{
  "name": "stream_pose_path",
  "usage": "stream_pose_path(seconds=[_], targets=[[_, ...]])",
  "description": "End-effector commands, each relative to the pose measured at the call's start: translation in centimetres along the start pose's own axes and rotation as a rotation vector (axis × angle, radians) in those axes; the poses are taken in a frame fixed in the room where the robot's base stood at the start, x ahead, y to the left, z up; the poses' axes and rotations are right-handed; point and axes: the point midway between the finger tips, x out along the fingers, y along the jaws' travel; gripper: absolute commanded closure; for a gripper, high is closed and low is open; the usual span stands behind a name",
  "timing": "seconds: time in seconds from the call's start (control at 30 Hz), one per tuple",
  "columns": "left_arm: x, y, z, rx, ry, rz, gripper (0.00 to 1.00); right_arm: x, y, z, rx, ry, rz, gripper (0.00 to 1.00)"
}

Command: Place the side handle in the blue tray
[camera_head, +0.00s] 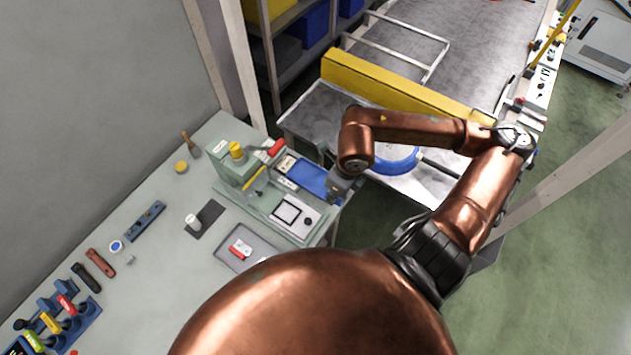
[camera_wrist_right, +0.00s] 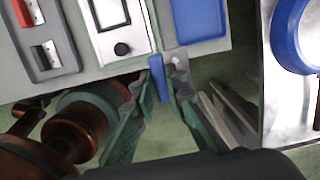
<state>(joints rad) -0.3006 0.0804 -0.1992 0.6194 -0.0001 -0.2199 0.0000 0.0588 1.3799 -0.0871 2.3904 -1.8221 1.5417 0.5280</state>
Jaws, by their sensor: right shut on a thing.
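My right gripper (camera_head: 338,188) is at the right edge of the workbench, beside the near right corner of the blue tray (camera_head: 308,177). In the right wrist view, the green fingers of my right gripper (camera_wrist_right: 167,92) are shut on a small part with a blue strip and a metal bracket, which looks like the side handle (camera_wrist_right: 157,76). It is held just off the edge of the blue tray (camera_wrist_right: 200,18) in that picture. The handle cannot be made out in the head view. My left gripper is not in view.
A grey-green fixture (camera_head: 240,166) stands left of the blue tray. A white panel with a black button (camera_head: 292,214) and a grey tray (camera_head: 262,242) lie nearer. Several tools line the bench's left side.

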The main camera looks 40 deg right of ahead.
Motion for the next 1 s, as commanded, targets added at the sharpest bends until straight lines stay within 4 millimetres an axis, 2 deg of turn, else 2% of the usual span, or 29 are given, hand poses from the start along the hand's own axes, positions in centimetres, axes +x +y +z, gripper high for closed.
stream_pose_path(seconds=[0.17,0.47,0.5,0.7,1.0], targets=[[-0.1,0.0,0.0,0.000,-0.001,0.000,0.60,1.0,-1.1,1.5,0.033,-0.001,-0.001,1.00],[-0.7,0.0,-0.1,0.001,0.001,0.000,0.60,5.0,-4.8,6.9,0.032,-0.002,0.000,1.00],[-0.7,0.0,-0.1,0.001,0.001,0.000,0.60,5.9,-5.1,7.3,0.032,0.000,0.002,1.00],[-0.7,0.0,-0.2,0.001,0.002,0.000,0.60,9.6,-6.6,9.0,0.029,0.001,0.000,1.00],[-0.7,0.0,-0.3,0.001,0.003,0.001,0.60,11.6,-7.5,10.0,0.028,0.001,-0.002,1.00]])
